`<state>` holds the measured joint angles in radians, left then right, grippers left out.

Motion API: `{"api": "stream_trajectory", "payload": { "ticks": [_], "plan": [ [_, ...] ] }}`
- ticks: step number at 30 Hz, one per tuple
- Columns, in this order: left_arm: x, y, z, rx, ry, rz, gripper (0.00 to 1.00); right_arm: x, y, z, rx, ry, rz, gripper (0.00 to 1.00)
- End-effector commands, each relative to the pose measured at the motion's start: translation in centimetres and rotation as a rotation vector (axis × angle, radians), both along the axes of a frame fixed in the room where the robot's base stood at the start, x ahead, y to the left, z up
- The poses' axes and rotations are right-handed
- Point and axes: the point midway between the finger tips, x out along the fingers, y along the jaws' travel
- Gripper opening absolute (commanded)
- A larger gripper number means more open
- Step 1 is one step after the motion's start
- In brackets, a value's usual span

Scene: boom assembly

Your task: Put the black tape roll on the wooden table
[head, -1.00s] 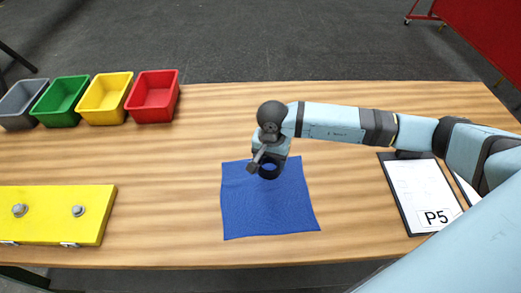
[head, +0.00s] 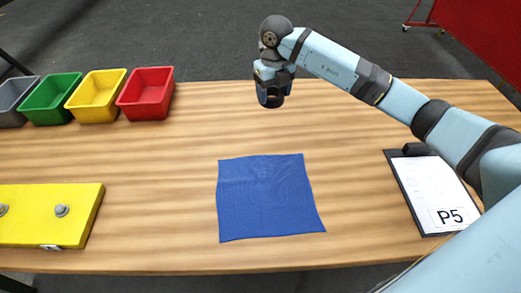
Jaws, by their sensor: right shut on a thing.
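My right gripper (head: 271,91) is in the head view near the table's far edge, pointing down. It is shut on the black tape roll (head: 270,101), a small dark ring partly hidden by the fingers. The roll is beyond the blue cloth and apart from it; it looks held above the table, but its exact height is hard to tell. The wooden table (head: 150,170) spans the view. My left gripper is not in view.
The blue cloth (head: 265,195) lies empty at the table's middle. Grey, green, yellow and red bins (head: 147,95) stand at the back left. A yellow block (head: 45,225) is at the front left. A clipboard marked P5 (head: 430,190) lies on the right.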

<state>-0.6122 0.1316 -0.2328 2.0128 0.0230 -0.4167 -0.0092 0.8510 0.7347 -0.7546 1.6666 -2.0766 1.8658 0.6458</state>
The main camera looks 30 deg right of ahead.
Motion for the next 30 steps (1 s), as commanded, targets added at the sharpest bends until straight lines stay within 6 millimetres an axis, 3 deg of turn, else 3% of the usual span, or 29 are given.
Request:
{"api": "stream_trajectory", "payload": {
  "ticks": [9,18,23,30],
  "plan": [
    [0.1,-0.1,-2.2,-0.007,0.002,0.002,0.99,1.7,-2.2,3.1,0.001,-0.002,-0.666,0.41],
    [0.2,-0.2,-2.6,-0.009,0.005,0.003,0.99,2.2,-3.0,4.4,0.000,0.000,-0.954,0.41],
    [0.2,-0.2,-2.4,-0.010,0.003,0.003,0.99,2.1,-3.0,1.7,-0.002,0.005,-0.969,0.41],
    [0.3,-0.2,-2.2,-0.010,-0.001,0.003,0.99,2.1,-3.1,-4.8,-0.003,0.005,-0.969,0.41]
  ]
}}
